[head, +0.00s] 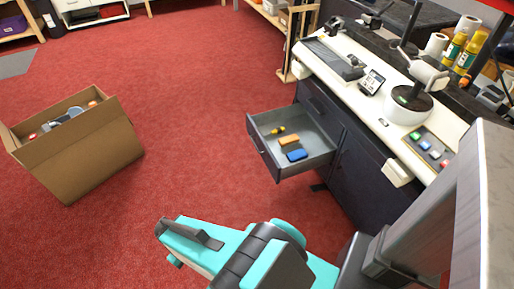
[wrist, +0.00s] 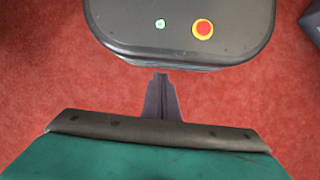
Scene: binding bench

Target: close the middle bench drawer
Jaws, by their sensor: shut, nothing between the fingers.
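The bench drawer (head: 309,167) stands pulled out from the dark bench front in the head view, its front panel facing left over the red floor. It holds an orange block (head: 289,140), a blue block (head: 297,155) and a small yellow-and-dark item (head: 279,131). A closed drawer front shows above it; what is below it is mostly hidden. My gripper (wrist: 161,80) is shut and empty in the wrist view, over red carpet. In the head view my teal arm end is in the foreground, nearer than the drawer and apart from it.
An open cardboard box (head: 85,155) with things in it stands on the floor at left. Red carpet (head: 200,110) lies clear between box and drawer.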

